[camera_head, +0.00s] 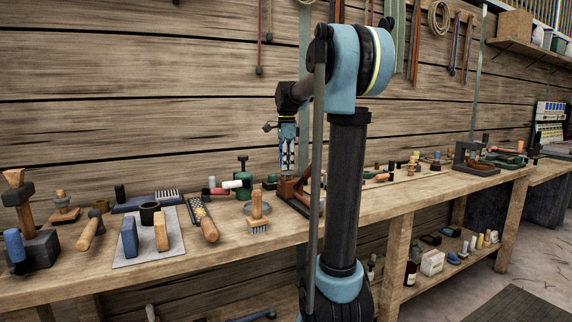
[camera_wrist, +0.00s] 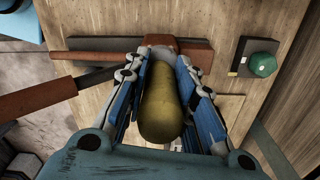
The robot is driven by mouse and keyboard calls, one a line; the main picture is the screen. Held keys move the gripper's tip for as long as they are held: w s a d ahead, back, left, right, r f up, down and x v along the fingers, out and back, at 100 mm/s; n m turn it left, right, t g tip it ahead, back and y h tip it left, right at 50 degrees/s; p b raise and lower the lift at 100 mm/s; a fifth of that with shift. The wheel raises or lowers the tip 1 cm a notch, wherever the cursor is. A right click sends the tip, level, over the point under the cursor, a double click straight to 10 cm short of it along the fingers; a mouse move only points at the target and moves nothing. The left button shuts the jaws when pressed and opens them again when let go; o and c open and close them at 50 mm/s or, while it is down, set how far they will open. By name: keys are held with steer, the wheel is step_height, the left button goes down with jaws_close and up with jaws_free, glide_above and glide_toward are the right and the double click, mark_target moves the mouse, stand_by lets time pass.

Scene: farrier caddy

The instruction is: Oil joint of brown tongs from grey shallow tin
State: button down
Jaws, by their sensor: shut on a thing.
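My gripper (camera_wrist: 166,62) is shut on an olive-brown, rounded handle (camera_wrist: 162,105), with blue fingers on both sides. In the head view my gripper (camera_head: 287,160) points down over the bench. A reddish-brown block (camera_wrist: 175,44) shows at the handle's far end; I cannot tell whether they touch. Reddish-brown bars (camera_wrist: 105,56) lie left of it, and a longer brown piece (camera_wrist: 45,99) crosses the left side. I cannot tell which of these are the brown tongs.
The wooden-handled brush (camera_head: 258,208), a rasp-like tool (camera_head: 203,218) and a grey mat (camera_head: 138,249) with blocks lie left of my gripper. A green-topped item (camera_wrist: 262,65) is at right in the wrist view. My arm hides part of the bench (camera_head: 235,250), whose front strip is clear.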

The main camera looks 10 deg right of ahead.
steer(key=shift+f, duration=0.2)
steer(key=shift+d, duration=0.15)
steer(key=shift+w+d+r, duration=0.1)
steer(key=shift+w+d, duration=0.15)
steer(key=shift+d, duration=0.45)
steer(key=shift+w+d+f, duration=0.1)
steer(key=shift+w+d, duration=0.1)
steer(key=shift+d, duration=0.55)
steer(key=shift+w+d+r, duration=0.1)
steer(key=shift+w+d, duration=0.15)
steer(key=shift+d, duration=0.45)
steer(key=shift+a, duration=0.1)
steer(key=shift+s+a, duration=0.25)
steer(key=shift+a, duration=0.5)
steer(key=shift+s+a, duration=0.2)
steer(key=shift+a, duration=0.5)
steer(key=shift+s+a, duration=0.25)
steer(key=shift+a, duration=0.5)
steer(key=shift+d, duration=0.2)
steer(key=shift+w+d, duration=0.2)
steer(key=shift+d, duration=0.35)
steer(key=shift+w+d, duration=0.2)
steer(key=shift+d, duration=0.35)
